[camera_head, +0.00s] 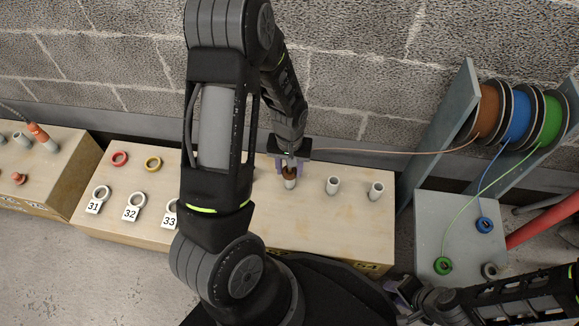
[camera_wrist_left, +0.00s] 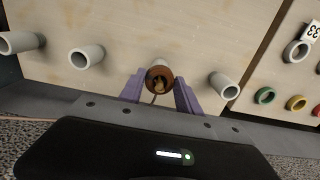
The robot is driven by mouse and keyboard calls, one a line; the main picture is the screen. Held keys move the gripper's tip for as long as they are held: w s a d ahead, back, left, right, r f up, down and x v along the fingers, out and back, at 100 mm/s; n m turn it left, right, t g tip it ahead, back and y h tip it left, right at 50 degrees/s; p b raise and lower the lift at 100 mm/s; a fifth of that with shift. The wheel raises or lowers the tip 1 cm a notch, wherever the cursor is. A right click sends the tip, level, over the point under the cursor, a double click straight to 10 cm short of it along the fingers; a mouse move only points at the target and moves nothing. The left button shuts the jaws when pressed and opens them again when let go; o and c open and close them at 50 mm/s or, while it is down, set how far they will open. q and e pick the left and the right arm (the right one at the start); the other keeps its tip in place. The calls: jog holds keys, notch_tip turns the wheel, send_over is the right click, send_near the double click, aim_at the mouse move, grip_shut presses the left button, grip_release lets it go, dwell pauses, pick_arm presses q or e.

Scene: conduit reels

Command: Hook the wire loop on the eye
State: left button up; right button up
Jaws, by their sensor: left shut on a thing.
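My left gripper (camera_head: 289,162) points down over the wooden box, its purple fingers shut on a brown ring (camera_head: 290,172). The ring sits at the mouth of a grey pipe stub (camera_head: 290,184); I cannot tell whether it rests on it. In the left wrist view the brown ring (camera_wrist_left: 160,76) lies between the purple fingers, with a small copper-coloured piece inside; I cannot make out an eye or loop. A brown wire (camera_head: 390,153) runs from the brown reel (camera_head: 487,110) to my left gripper. My right gripper (camera_head: 402,293) is low at right, away from the box; its jaws are unclear.
More pipe stubs (camera_head: 333,186) (camera_head: 376,191) stand to the right. Blue (camera_head: 484,225) and green (camera_head: 443,265) rings on wires rest on the grey stand (camera_head: 425,225).

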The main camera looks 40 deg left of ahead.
pick_arm(q)
jog(key=o, duration=1.9)
jog(key=shift+r, duration=0.1)
pick_arm(e)
jog(key=shift+r, duration=0.15)
pick_arm(q)
notch_tip(320, 180, up, 6)
jog(key=p, duration=0.5)
jog(key=shift+f, duration=0.25)
notch_tip(320, 180, up, 4)
jog(key=p, duration=0.4)
jog(key=shift+r, duration=0.2)
pick_arm(e)
notch_tip(320, 180, up, 9)
jog(key=s+a, duration=0.1)
jog(key=s, duration=0.1)
jog(key=shift+w, duration=0.1)
